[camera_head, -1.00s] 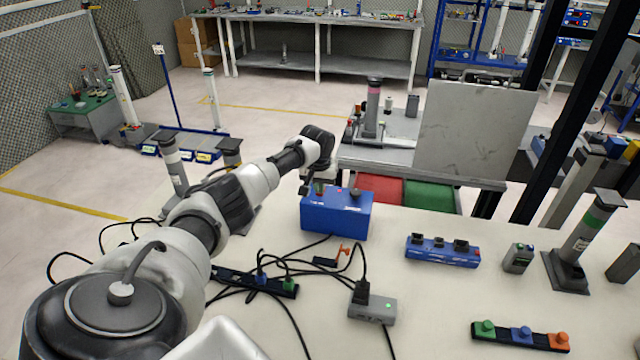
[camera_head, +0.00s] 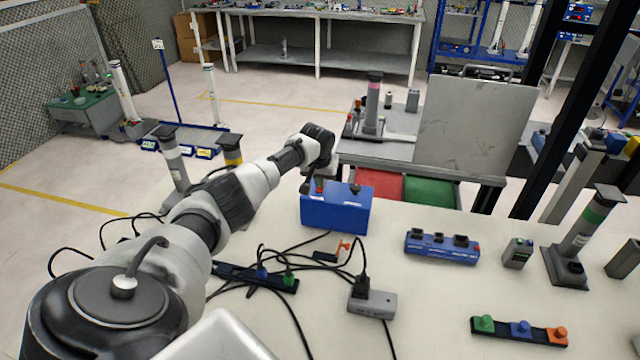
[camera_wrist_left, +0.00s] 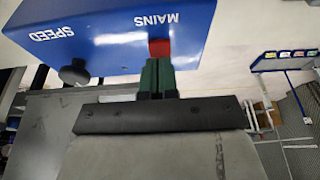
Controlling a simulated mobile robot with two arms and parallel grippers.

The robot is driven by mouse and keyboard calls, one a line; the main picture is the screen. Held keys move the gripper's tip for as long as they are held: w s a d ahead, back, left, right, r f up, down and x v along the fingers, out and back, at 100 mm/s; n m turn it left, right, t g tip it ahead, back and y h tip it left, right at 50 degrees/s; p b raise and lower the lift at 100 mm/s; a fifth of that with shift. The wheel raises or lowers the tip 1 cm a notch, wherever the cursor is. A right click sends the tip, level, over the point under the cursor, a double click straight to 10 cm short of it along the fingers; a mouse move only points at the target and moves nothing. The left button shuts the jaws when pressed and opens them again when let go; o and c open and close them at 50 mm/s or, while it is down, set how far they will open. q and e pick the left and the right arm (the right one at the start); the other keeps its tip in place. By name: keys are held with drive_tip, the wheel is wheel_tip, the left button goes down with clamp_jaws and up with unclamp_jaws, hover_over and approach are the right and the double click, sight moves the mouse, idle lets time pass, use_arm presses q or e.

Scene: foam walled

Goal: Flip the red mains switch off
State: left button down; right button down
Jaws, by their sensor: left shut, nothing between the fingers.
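The blue box (camera_head: 337,212) stands on the white table near its far edge. In the left wrist view the same box (camera_wrist_left: 120,30) carries the words MAINS and SPEED, a dark knob (camera_wrist_left: 74,72) and the red mains switch (camera_wrist_left: 159,48) next to the word MAINS. My left gripper (camera_wrist_left: 157,68) is shut and empty. Its green fingertips are right at the red switch and seem to touch it; they hide part of it. In the head view the left gripper (camera_head: 317,187) is at the left part of the box's top. The switch's exact tilt is hard to tell.
Black cables and a strip with coloured plugs (camera_head: 255,278) lie left of centre. A grey adapter (camera_head: 372,303), a blue socket block (camera_head: 442,248) and a strip of coloured buttons (camera_head: 520,331) lie on the table. A grey post (camera_head: 578,245) stands at the right.

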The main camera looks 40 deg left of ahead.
use_arm(q)
drive_tip(key=shift+w+a, duration=0.1)
drive_tip(key=shift+w, duration=0.15)
drive_tip(key=shift+r, duration=0.1)
drive_tip(key=shift+r, duration=0.15)
drive_tip(key=p+v, duration=0.2)
drive_tip(key=p, duration=0.1)
drive_tip(key=p+v, duration=0.2)
drive_tip(key=shift+w+a+r, duration=0.25)
drive_tip(key=shift+w, duration=0.05)
drive_tip(key=shift+s+d+r, duration=0.1)
drive_tip(key=shift+s+d, duration=0.05)
drive_tip(key=shift+s, duration=0.15)
drive_tip(key=s+d+r+b, duration=0.1)
drive_tip(key=s+d+r, duration=0.1)
drive_tip(key=s+r, duration=0.2)
wheel_tip(320, 180, up, 4)
drive_tip(key=shift+d+f+b, duration=0.1)
drive_tip(key=shift+d+b, duration=0.05)
drive_tip(key=shift+b, duration=0.2)
